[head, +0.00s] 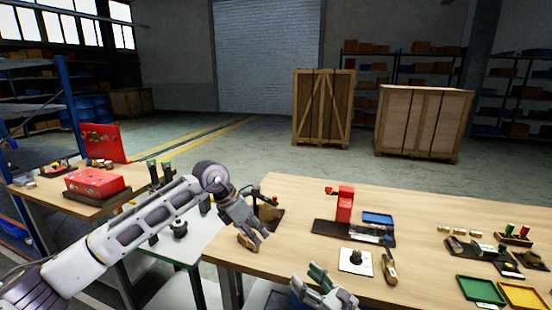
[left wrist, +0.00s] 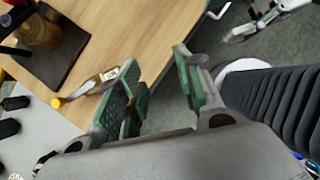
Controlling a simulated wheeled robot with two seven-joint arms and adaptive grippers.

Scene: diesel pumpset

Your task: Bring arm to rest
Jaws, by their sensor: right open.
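My left gripper (head: 262,236) hangs over the left end of the wooden bench (head: 300,205), its arm reaching in from the left. In the left wrist view its green-padded fingers (left wrist: 160,92) are apart with nothing between them. A small tool with a yellow tip (left wrist: 88,88) lies by the bench edge, partly behind one finger. My right gripper (head: 325,290) is at the bottom of the head view, low at the bench's front edge, with green pads showing and nothing seen in it. A green-padded gripper also shows at the top right of the left wrist view.
A red device (head: 345,204) and blue tray (head: 377,218) stand mid-bench. A white plate with a dark knob (head: 356,262) is nearer. Green (head: 481,290) and yellow (head: 524,296) trays lie front right. A left table holds a red block (head: 95,183). Wooden crates stand behind.

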